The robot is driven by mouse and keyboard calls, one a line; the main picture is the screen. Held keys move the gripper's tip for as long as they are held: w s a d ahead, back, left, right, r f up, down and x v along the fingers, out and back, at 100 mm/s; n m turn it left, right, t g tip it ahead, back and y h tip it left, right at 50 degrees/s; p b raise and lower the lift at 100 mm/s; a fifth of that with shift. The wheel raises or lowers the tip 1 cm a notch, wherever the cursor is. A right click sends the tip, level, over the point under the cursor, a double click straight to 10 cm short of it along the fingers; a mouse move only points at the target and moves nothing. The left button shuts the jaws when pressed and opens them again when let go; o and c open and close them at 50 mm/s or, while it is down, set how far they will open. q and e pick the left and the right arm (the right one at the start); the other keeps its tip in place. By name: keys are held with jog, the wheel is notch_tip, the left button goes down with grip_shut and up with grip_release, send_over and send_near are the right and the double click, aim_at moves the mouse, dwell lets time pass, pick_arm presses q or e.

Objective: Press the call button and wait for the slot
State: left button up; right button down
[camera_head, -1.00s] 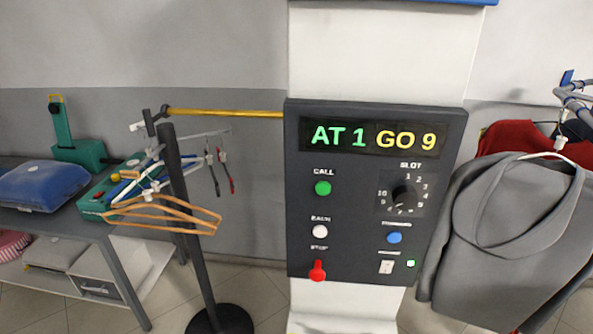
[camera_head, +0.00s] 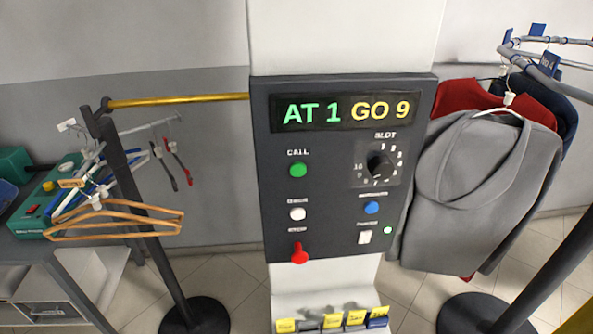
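The dark control panel (camera_head: 335,215) faces me on a white column. Its green CALL button (camera_head: 298,170) is at the upper left, below the display. The display (camera_head: 346,112) reads "AT 1 GO 9". The black SLOT dial (camera_head: 380,165) is at the upper right of the panel. A white button (camera_head: 297,214), a red stop knob (camera_head: 299,254), a blue button (camera_head: 372,208) and a white switch (camera_head: 364,237) sit lower. A small green light (camera_head: 388,230) is lit by the switch. Neither of my grippers is in view.
A grey hooded garment (camera_head: 490,190) hangs on the right rail. Yellow-tagged items (camera_head: 285,325) stand below the panel.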

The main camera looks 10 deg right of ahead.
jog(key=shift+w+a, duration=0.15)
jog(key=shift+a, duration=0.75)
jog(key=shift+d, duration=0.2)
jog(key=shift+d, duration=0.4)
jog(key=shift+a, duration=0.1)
